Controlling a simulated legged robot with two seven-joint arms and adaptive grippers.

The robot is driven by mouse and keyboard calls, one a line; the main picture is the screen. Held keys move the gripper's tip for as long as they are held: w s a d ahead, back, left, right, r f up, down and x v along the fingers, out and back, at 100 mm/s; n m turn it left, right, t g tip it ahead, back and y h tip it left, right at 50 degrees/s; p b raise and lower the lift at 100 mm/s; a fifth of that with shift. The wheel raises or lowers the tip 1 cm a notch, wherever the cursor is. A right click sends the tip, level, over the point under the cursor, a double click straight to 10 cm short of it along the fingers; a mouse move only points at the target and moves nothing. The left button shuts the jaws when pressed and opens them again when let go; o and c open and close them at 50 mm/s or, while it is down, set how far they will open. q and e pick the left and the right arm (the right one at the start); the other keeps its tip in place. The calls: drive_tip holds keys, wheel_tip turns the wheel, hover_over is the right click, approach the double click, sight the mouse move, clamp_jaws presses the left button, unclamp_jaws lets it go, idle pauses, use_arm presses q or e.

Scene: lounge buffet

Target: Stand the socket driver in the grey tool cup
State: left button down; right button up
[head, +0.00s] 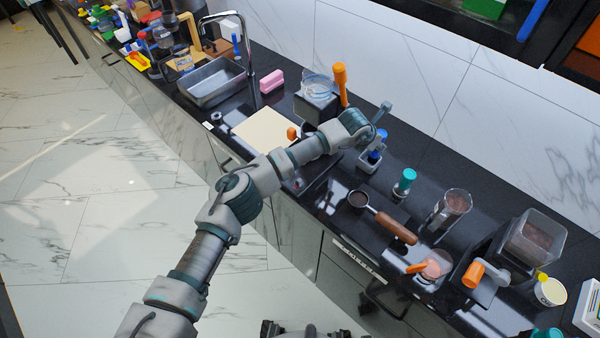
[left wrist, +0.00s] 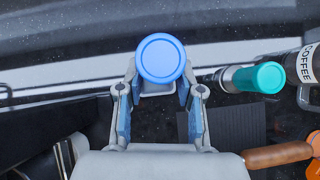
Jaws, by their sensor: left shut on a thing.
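The socket driver (head: 379,141) has a blue handle and stands roughly upright under my left gripper. Its round blue end (left wrist: 161,58) faces the camera in the left wrist view. My left gripper (head: 377,129) is shut on the handle, with one finger on each side in the left wrist view (left wrist: 160,92). The grey tool cup (head: 368,164) is directly below, and its rim shows in part behind the handle in the left wrist view. The driver's lower end is at the cup's mouth; how deep it sits is hidden. My right gripper is not in view.
A teal-topped item (head: 405,181) stands close to the right of the cup. A portafilter with a brown handle (head: 392,226) lies in front. An orange-handled tool (head: 340,82) stands behind left, and a cream board (head: 262,130) lies left.

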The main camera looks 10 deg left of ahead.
use_arm(q)
drive_tip(key=shift+f+b, duration=0.4)
drive_tip(key=shift+f, duration=0.35)
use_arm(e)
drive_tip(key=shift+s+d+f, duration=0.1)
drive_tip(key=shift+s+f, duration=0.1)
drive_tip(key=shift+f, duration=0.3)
use_arm(q)
drive_tip(key=shift+r, duration=0.15)
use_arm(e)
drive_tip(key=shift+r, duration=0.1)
use_arm(q)
drive_tip(key=shift+r+p, duration=1.1)
drive_tip(key=shift+r, duration=1.15)
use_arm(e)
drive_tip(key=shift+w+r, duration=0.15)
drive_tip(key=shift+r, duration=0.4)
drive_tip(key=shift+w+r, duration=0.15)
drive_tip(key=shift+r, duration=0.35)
use_arm(q)
drive_tip(key=shift+f, duration=0.1)
